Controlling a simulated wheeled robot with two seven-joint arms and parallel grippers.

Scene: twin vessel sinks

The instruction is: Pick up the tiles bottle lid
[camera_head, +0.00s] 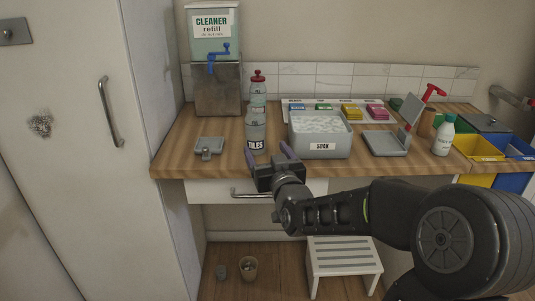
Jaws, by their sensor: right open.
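The bottle labelled TILES (256,132) stands upright on the wooden counter, clear grey with a dark label band. Directly above it in the picture is a clear bottle section (258,96) with a red cap (257,77). I cannot tell whether this is a second bottle behind it. No lid is clearly marked as the tiles one. My right gripper (270,154) is open and empty at the counter's front edge, its purple-grey fingers pointing up, in front of and slightly right of the TILES bottle. My left gripper is not in view.
A SOAK tub (320,147) stands right of the gripper, and a grey hinged device (388,142) further right. A small grey dish (209,146) lies left. The CLEANER dispenser (215,85) stands behind. A drawer handle (250,194) juts below. A stool (344,255) stands underneath.

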